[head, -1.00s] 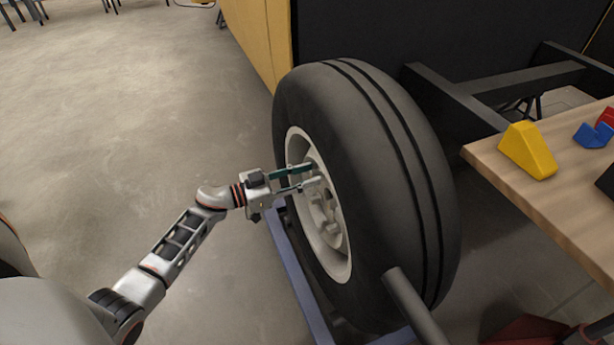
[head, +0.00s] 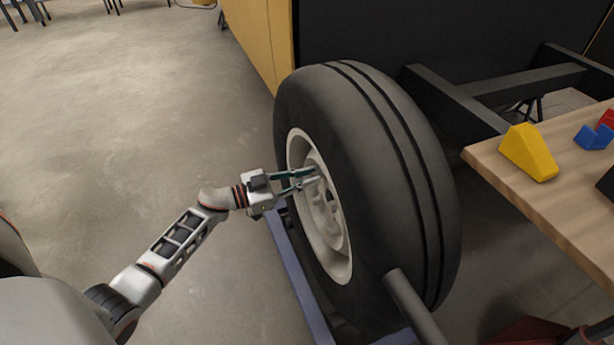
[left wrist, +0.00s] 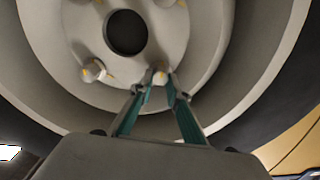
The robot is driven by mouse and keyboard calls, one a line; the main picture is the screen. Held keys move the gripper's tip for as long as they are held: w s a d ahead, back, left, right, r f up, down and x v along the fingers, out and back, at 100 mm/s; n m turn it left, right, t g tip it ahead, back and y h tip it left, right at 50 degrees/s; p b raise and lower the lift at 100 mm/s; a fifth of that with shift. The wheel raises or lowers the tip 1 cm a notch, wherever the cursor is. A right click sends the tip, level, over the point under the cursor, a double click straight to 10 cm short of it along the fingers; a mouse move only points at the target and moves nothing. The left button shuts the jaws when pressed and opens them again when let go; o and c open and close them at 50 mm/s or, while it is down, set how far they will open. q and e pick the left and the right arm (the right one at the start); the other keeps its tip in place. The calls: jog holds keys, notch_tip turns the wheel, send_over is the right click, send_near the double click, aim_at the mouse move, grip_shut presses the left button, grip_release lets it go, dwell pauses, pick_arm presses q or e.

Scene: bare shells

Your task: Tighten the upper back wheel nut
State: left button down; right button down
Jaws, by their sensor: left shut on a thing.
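The big black tyre (head: 400,170) stands upright with its pale wheel rim (head: 335,255) facing left in the head view. My left gripper (head: 317,176) reaches in from the left to the upper part of the hub. In the left wrist view its two green-sided fingers are shut on a wheel nut (left wrist: 160,77) with a yellow mark, below the dark centre hole (left wrist: 127,32). Another marked nut (left wrist: 95,71) sits to its left on the hub, apart from the fingers. In the head view the fingers hide the held nut. My right gripper is not in view.
A wooden table (head: 560,215) at the right bears a yellow wedge block (head: 528,153) and blue (head: 594,136) and red pieces. A blue-grey rail (head: 297,280) runs along the floor by the wheel. A yellow panel (head: 262,40) stands behind.

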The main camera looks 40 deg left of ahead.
pick_arm(q)
jog(key=m, duration=0.2)
jog(key=shift+f+m, duration=0.1)
jog(key=shift+m, duration=0.3)
jog(key=m, duration=0.6)
jog(key=m+b, duration=0.1)
jog(key=m, duration=0.6)
jog(key=m+b, duration=0.1)
jog(key=m, duration=0.5)
jog(key=shift+s+d+f+m, duration=0.1)
jog(key=shift+f+m, duration=0.2)
jog(key=shift+m, duration=0.1)
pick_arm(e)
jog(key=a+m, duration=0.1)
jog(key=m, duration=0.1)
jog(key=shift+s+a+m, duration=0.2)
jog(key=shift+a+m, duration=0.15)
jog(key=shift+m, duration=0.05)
pick_arm(q)
jog(key=c, duration=1.9)
grip_release()
